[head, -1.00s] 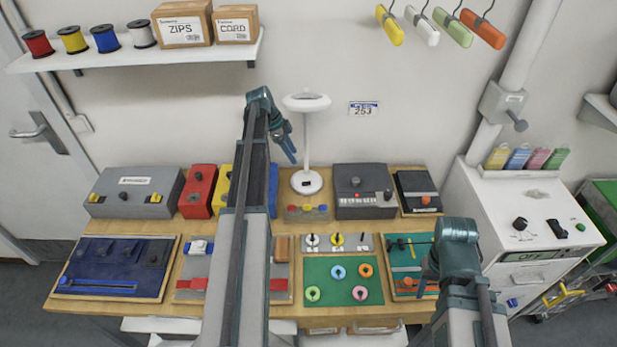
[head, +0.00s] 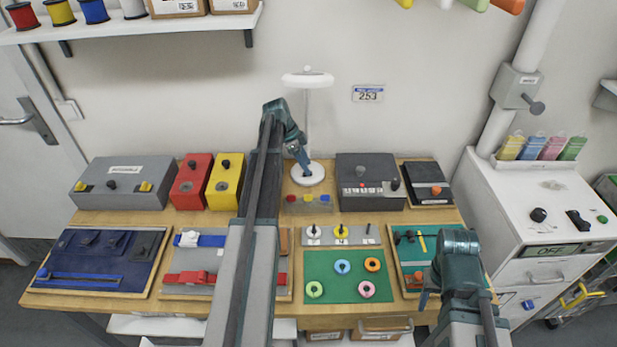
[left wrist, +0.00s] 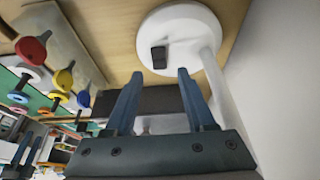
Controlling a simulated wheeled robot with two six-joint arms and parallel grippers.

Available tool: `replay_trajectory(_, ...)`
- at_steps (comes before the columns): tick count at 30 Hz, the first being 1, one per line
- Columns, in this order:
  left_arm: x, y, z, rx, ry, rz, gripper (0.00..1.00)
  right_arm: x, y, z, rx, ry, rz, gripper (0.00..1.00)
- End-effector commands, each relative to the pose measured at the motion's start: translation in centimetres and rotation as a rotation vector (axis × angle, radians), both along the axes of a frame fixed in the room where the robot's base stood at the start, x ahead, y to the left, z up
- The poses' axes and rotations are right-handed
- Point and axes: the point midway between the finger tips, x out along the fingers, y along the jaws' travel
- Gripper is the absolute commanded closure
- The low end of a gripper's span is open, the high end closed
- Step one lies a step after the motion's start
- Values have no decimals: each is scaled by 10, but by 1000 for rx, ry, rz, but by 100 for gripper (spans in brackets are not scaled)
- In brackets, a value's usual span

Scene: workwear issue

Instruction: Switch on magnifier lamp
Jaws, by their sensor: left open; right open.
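The white magnifier lamp (head: 308,80) stands upright at the back of the bench, with a round head on a thin post. Its round white base (head: 294,176) also shows in the left wrist view (left wrist: 196,32), with a small black switch (left wrist: 159,57) on it. My left gripper (head: 305,163) is open in front of the post, just above the base. In the left wrist view its two blue fingers (left wrist: 160,76) point at the switch, one to either side, with a gap left. My right gripper (head: 430,280) is open over the right tray, its fingers partly hidden.
A red box (head: 193,187) and a yellow box (head: 225,187) stand left of the lamp. A dark grey box (head: 369,188) stands to its right. A green board with rings (head: 345,291) lies nearer.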

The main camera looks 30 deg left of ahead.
Motion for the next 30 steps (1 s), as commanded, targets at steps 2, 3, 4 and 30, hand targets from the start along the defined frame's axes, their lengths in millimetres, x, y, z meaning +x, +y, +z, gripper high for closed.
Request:
replay_trajectory(2,2,-4,-16,0,0,-1,45,0,0,-16,0,0,0,50)
replay_trajectory(3,3,-5,-19,0,0,-1,45,0,0,-19,0,0,0,50)
replay_trajectory(4,4,-6,-21,0,0,0,45,0,0,-21,0,0,0,50)
replay_trajectory(30,5,-8,-24,0,0,0,100,0,0,-23,0,0,0,50)
